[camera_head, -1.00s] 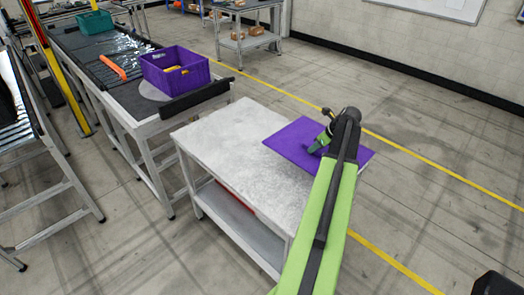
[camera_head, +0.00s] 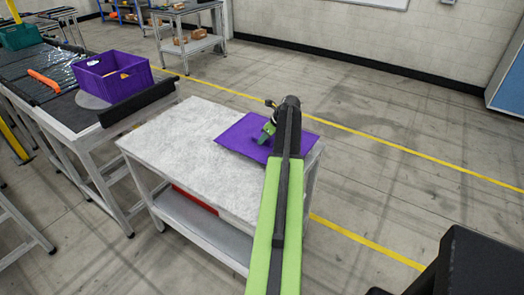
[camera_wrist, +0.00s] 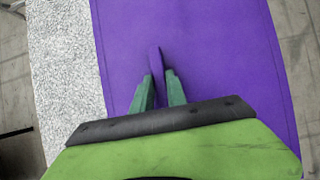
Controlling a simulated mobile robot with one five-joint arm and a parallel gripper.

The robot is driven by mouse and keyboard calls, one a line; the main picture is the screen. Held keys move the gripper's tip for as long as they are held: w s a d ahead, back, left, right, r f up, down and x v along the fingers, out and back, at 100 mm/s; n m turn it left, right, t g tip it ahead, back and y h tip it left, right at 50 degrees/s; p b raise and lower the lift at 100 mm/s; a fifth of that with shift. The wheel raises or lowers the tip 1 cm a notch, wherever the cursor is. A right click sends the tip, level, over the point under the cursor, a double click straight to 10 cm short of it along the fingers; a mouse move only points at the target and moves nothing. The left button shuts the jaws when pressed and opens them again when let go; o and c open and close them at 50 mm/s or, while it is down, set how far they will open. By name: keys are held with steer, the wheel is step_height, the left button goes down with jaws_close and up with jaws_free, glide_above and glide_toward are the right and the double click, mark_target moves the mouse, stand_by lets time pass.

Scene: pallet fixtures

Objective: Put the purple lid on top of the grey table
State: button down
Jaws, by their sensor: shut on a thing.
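The purple lid (camera_head: 236,136) is a flat sheet over the right part of the grey table (camera_head: 183,140). Its right part reaches the table's right edge in the head view. In the wrist view the lid (camera_wrist: 210,50) fills the middle, with the speckled tabletop (camera_wrist: 62,70) to its left and floor to its right. My gripper (camera_head: 266,135) is above the lid. In the wrist view my gripper (camera_wrist: 158,85) is shut on a raised purple handle of the lid. I cannot tell whether the lid touches the tabletop.
A purple crate (camera_head: 112,78) stands on a conveyor bench at the left, with a black bar (camera_head: 138,103) along its near end. A red thing (camera_head: 195,199) lies on the table's lower shelf. The left part of the tabletop is bare.

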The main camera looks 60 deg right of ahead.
mark_target(264, 144)
step_height(264, 144, down, 4)
steer(key=b, duration=0.4)
steer(key=shift+f, duration=0.2)
steer(key=shift+r, duration=0.25)
steer(key=shift+f, duration=0.25)
steer(key=c, duration=1.3)
jaws_free()
steer(key=shift+r, duration=0.1)
steer(key=shift+r, duration=0.1)
steer(key=shift+r, duration=0.2)
steer(key=p+v, duration=1)
steer(key=v, duration=0.1)
steer(key=shift+s+r+p, duration=0.25)
steer(key=shift+r+p, duration=0.05)
